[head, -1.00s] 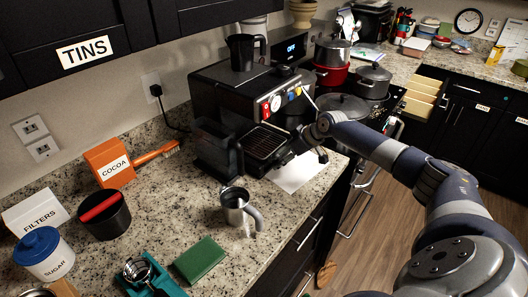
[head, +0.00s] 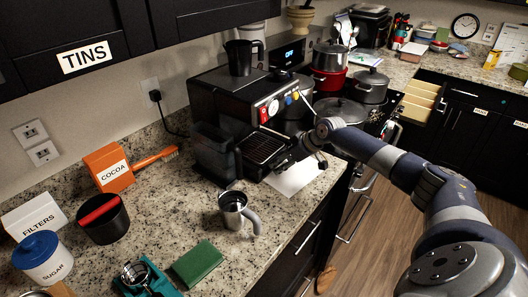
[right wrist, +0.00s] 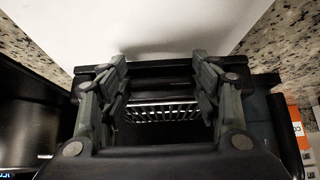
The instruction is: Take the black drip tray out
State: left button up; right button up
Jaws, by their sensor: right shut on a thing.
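The black drip tray (head: 262,148) with its slotted grille sits low at the front of the black espresso machine (head: 235,95). In the right wrist view its grille (right wrist: 165,112) shows between the two fingers. My right gripper (right wrist: 158,90) is shut on the tray, one finger at each side. In the head view the right gripper (head: 290,156) is at the tray's right front end, partly hidden by its own wrist. How far the tray is out of the machine I cannot tell. My left gripper is not in view.
White paper (head: 291,178) lies on the counter below the gripper. A steel jug (head: 231,205) stands in front of the machine, and a dark container (head: 213,152) stands left of the tray. Pots (head: 370,86) stand behind my right arm. Speckled counter around the jug is mostly free.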

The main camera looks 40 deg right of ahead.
jog(key=shift+w+a, duration=0.2)
jog(key=shift+p, duration=0.3)
